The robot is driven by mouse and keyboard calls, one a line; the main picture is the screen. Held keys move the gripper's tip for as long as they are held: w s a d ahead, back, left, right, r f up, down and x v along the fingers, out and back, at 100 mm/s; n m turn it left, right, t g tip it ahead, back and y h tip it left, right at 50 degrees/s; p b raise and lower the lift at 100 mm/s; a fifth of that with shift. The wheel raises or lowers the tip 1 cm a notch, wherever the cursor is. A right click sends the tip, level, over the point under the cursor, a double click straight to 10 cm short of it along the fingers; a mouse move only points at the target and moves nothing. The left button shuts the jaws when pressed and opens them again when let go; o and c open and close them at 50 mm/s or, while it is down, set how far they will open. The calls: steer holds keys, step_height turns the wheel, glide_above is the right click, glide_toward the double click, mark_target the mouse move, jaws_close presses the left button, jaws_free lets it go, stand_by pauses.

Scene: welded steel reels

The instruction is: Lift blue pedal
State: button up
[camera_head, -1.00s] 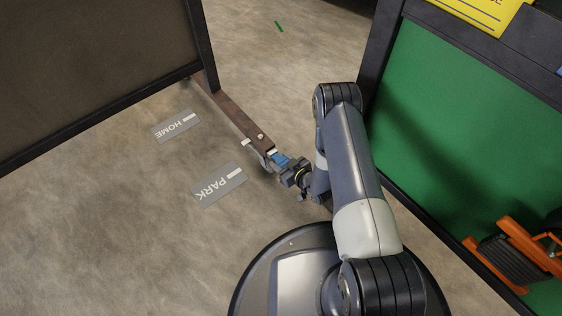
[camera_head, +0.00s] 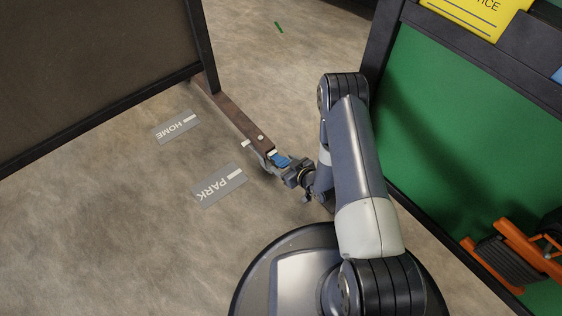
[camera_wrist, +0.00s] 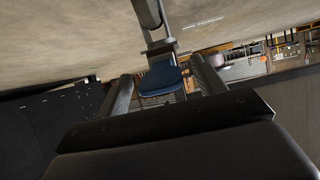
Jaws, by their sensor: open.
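The blue pedal (camera_head: 281,160) sits at the near end of a brown steel bar (camera_head: 235,120) in the head view. In the wrist view the blue pedal (camera_wrist: 160,78) lies between the two dark fingers, with a grey post behind it. My gripper (camera_head: 289,169) is open at the pedal, with its fingers on either side in the wrist view (camera_wrist: 161,80). I cannot tell whether the fingers touch the pedal. The fingers partly hide the pedal in the head view.
A dark framed panel (camera_head: 90,70) stands at left. A green panel (camera_head: 470,110) with an orange-armed reel (camera_head: 510,255) stands at right, close to my arm. Floor plates marked HOME (camera_head: 175,127) and PARK (camera_head: 218,186) lie left of the bar. The floor at lower left is clear.

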steer(key=p+v, duration=0.1)
steer(key=v, duration=0.3)
steer(key=shift+s+d+r, duration=0.15)
steer(key=shift+r, duration=0.05)
stand_by(0.3)
steer(key=b+x, duration=0.2)
steer(key=x, duration=0.5)
steer(key=shift+f, duration=0.15)
steer(key=shift+s+d, duration=0.1)
